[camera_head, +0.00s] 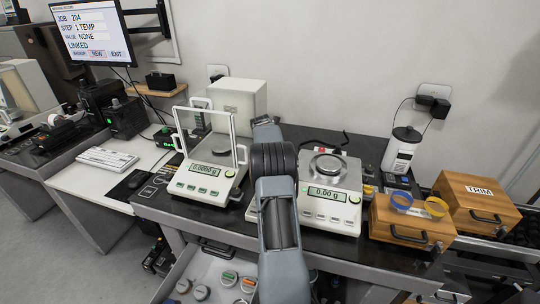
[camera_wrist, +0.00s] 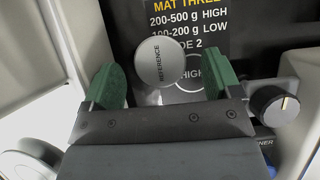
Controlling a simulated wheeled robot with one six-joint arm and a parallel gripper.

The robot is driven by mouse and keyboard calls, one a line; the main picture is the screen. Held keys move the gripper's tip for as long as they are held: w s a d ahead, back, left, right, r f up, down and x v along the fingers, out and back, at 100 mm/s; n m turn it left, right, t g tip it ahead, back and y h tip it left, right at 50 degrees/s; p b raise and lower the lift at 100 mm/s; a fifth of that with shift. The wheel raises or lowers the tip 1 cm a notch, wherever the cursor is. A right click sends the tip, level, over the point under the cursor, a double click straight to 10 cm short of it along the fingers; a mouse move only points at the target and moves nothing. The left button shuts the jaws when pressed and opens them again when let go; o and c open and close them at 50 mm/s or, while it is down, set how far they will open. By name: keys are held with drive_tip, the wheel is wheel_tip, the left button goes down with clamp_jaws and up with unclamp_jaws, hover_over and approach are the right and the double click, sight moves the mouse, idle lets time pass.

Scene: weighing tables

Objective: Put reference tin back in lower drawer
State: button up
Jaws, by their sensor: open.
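The reference tin (camera_wrist: 160,58) shows in the wrist view as a round grey lid marked REFERENCE, above a black printed mat (camera_wrist: 205,20). My gripper (camera_wrist: 164,80) is open, its two green fingers to the left and right of the tin's near side; I cannot see either touching it. In the head view my arm hides the gripper and the tin. An open drawer (camera_head: 182,272) with a light interior sits low under the bench, below a closed front with a dark handle (camera_head: 215,247). Several small round tins (camera_head: 202,292) lie in it, some with coloured lids.
A balance with a glass shield (camera_head: 205,178) stands left of my arm, and a balance with a round pan (camera_head: 330,195) right. Wooden boxes (camera_head: 400,228) stand at the right. A knob (camera_wrist: 274,105) is close to the right finger. The screen (camera_head: 92,32) reads STEP 1 TEMP.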

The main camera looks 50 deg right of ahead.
drive_tip(key=shift+x, duration=1.2)
drive_tip(key=c, duration=1.1)
